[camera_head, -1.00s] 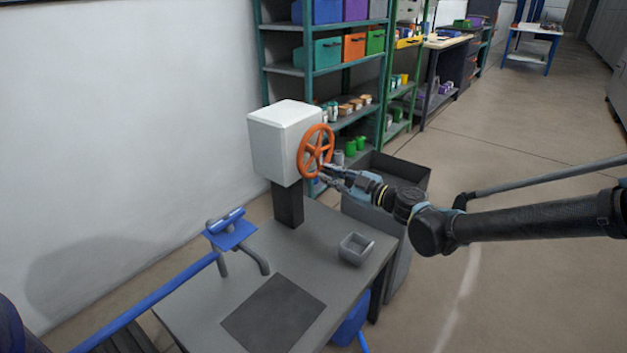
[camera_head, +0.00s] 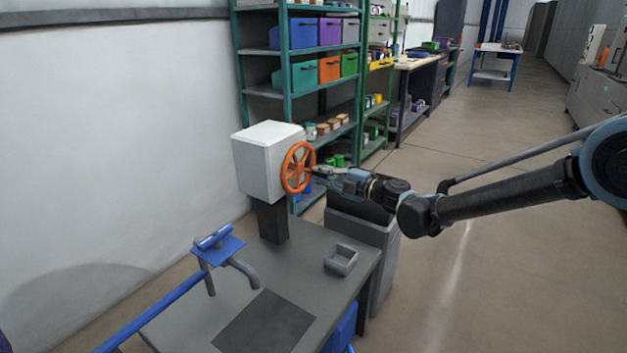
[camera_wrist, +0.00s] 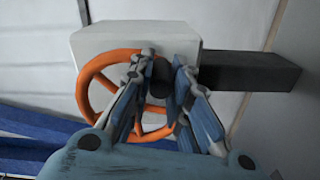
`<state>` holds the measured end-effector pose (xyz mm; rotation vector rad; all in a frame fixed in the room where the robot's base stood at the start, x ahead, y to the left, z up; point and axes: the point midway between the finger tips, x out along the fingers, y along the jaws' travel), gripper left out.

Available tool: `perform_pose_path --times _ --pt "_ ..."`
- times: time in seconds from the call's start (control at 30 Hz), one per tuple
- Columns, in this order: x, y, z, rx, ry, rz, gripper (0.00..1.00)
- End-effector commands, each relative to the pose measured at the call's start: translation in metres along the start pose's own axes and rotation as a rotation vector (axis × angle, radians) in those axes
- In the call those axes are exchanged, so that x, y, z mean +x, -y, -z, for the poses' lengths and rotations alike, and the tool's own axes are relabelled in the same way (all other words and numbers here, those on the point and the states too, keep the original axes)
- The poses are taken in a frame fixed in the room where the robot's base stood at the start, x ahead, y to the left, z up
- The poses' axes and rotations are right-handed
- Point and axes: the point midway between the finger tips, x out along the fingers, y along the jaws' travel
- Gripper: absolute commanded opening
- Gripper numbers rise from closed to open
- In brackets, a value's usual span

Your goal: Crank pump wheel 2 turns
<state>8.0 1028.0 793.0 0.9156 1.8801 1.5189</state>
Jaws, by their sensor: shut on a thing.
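The orange spoked pump wheel (camera_head: 297,168) stands upright on the side of a white box (camera_head: 266,160) on a dark post. My gripper (camera_head: 317,170) reaches it from the right, at the wheel's right edge. In the wrist view the wheel (camera_wrist: 93,100) is behind and left of my gripper (camera_wrist: 160,85). Its two fingers are shut on a dark handle (camera_wrist: 162,78) that juts toward the camera. The fingers hide part of the wheel's right side.
A dark bin (camera_head: 352,215) stands beside the table. Shelves (camera_head: 286,95) with coloured boxes stand behind. Open floor lies to the right.

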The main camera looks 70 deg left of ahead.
Motion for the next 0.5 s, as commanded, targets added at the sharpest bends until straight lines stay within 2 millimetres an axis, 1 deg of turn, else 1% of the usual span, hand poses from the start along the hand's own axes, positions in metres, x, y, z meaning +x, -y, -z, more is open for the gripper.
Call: perform_pose_path --times 0.03,0.2,0.5 --pt "-0.0031 -0.0026 -0.0053 -0.018 0.007 -0.001 0.0" --pt "-0.0081 -0.007 -0.0123 -0.063 0.015 -0.002 0.0" --pt "-0.0099 -0.0089 -0.015 -0.082 0.018 -0.003 0.0"
